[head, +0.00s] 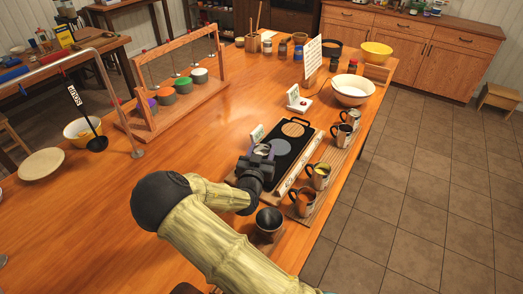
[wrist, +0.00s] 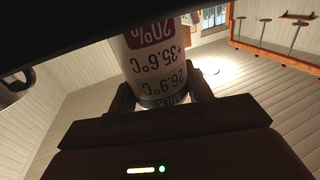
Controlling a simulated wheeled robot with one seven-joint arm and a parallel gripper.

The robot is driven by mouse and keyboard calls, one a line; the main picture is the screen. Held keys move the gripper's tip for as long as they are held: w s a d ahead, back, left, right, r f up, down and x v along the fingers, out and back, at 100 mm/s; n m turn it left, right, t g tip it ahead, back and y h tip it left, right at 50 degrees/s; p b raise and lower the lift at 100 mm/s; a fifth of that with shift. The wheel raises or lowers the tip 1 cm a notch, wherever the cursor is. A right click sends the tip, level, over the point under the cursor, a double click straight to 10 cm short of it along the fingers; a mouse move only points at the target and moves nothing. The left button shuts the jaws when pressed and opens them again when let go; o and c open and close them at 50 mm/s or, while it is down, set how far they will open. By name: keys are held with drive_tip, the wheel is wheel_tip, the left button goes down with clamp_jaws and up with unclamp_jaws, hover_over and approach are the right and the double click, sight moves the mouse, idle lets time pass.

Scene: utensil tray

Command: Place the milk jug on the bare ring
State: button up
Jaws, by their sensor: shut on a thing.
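My gripper (head: 258,162) is over the near left part of a black tray (head: 301,146) on the table. In the wrist view its two fingers (wrist: 160,98) are shut on the milk jug (wrist: 155,55), a white container with a red patch and dark printed figures, upside down in the picture. Only part of the jug shows there. In the head view a small pale round shape (head: 262,148) sits right at the gripper; I cannot tell whether it is the jug or part of the tray. A tan round spot (head: 293,129) at the tray's far end has nothing on it.
Several mugs (head: 319,176) stand on wooden boards along the right edge. A small white card stand (head: 298,103) is behind the tray.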

drive_tip(key=shift+f, duration=0.15)
drive_tip(key=o, duration=1.1)
drive_tip(key=shift+r, duration=0.2)
drive_tip(key=v, duration=1.2)
